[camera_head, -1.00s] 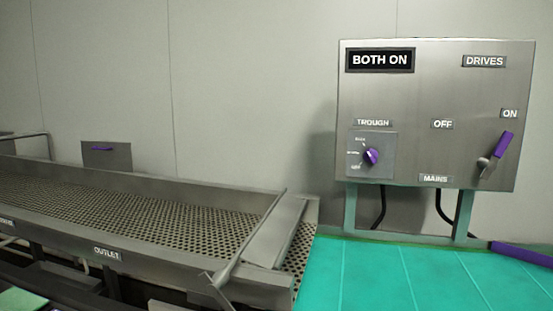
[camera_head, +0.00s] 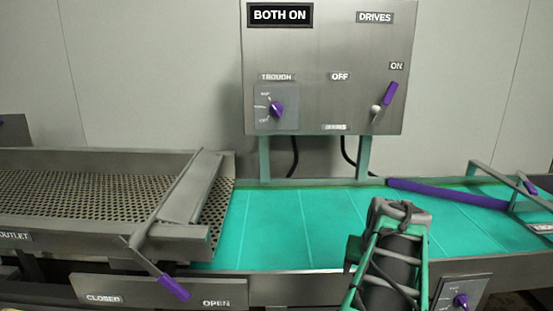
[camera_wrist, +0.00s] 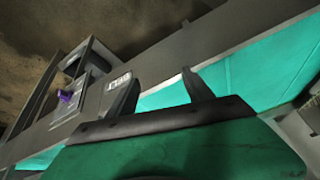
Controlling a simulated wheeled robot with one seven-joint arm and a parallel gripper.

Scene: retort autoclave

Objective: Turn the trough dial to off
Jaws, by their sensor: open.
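The trough dial (camera_head: 277,109) is a purple knob on a small grey plate under the TROUGH label, on the steel control panel (camera_head: 300,55). Small marks stand to the knob's left, the lowest seeming to read OFF; its exact setting is too small to tell. The sign (camera_head: 280,15) reads BOTH ON. My arm rises at the lower right in the head view, below and right of the panel and apart from the dial. In the wrist view my gripper (camera_wrist: 160,77) is open and empty, its two fingers apart over the steel edge and green belt. The trough dial does not show there.
A drives lever (camera_head: 386,100) with a purple handle points up near ON. The green belt (camera_head: 280,225) lies below the panel, with a purple bar (camera_head: 445,194) across it. The perforated trough (camera_head: 80,195) is at left. A second purple dial (camera_head: 461,300) is at lower right.

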